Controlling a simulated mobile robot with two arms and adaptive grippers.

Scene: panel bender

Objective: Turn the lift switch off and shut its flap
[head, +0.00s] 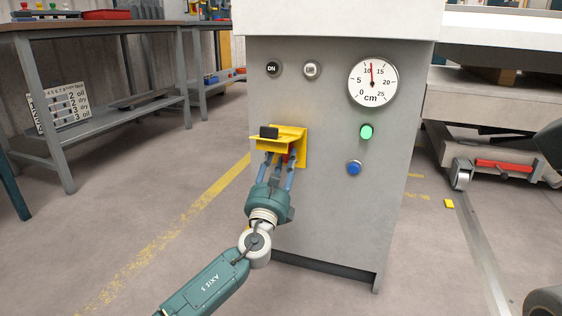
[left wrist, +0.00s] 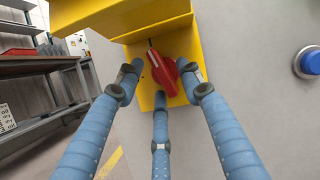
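The lift switch is a red knob (left wrist: 166,73) inside a yellow housing (head: 301,150) on the grey machine front. Its pointer mark tilts to the upper left in the left wrist view. My left gripper (head: 281,160) reaches up from below, under the flap. Its three blue fingers are spread around the knob in the left wrist view (left wrist: 160,88); the right finger is close to the knob, and contact cannot be told. My right gripper is not in view.
Above are a DN button (head: 272,68), another round button (head: 311,69) and a dial (head: 372,82) reading about 12 cm. A green lamp (head: 366,132) and a blue button (head: 354,168) sit right of the housing. A workbench (head: 90,24) stands left; floor between is clear.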

